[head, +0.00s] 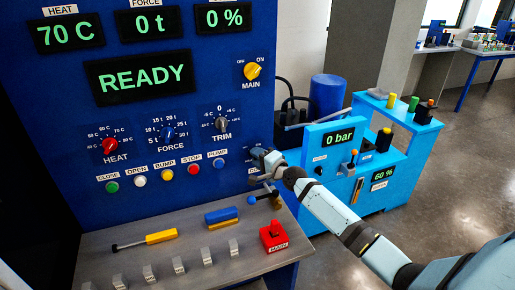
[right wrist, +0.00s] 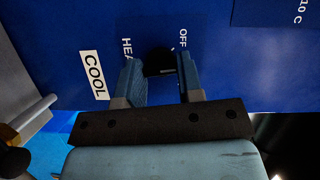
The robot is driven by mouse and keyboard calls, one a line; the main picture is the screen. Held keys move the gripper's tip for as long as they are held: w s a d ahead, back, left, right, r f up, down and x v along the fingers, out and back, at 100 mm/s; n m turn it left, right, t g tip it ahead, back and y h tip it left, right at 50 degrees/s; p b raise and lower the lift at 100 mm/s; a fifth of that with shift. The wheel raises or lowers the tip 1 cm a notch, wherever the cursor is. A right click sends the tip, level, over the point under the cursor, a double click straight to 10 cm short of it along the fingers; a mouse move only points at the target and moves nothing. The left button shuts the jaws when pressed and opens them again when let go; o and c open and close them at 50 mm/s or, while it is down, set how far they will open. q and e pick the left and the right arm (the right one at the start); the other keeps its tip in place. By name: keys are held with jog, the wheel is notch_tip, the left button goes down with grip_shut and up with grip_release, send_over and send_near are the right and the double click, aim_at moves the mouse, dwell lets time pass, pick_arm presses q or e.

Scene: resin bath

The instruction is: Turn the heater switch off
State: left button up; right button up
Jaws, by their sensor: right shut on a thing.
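The heater switch is a dark round knob (right wrist: 159,60) on the blue panel in the right wrist view, with the labels COOL, HEAT (partly hidden) and OFF around it. My right gripper (right wrist: 157,76) has its two fingers on either side of the knob and is shut on it. In the head view my right gripper (head: 265,162) is at the lower right of the blue panel and covers most of the switch. Which label the knob points to cannot be told. My left gripper is in neither view.
The blue panel (head: 230,75) reads 70 C, 0 t, 0 % and READY. A light-blue unit (head: 345,137) reading 0 bar stands to the right, behind my forearm.

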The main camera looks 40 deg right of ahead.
jog(key=n+g+h+p, duration=0.1)
jog(key=n+p, duration=0.2)
jog(key=p, duration=0.2)
jog(key=n+g+h+p, duration=0.1)
jog(key=n+p, duration=0.2)
jog(key=p, duration=0.2)
jog(key=shift+a+r, duration=0.1)
jog(key=shift+r, duration=0.05)
jog(key=o, duration=0.9)
jog(key=shift+o, duration=0.2)
jog(key=shift+s, duration=0.1)
jog(key=v, duration=1.3)
jog(key=shift+s+r+b, duration=0.3)
jog(key=shift+r+b, duration=0.05)
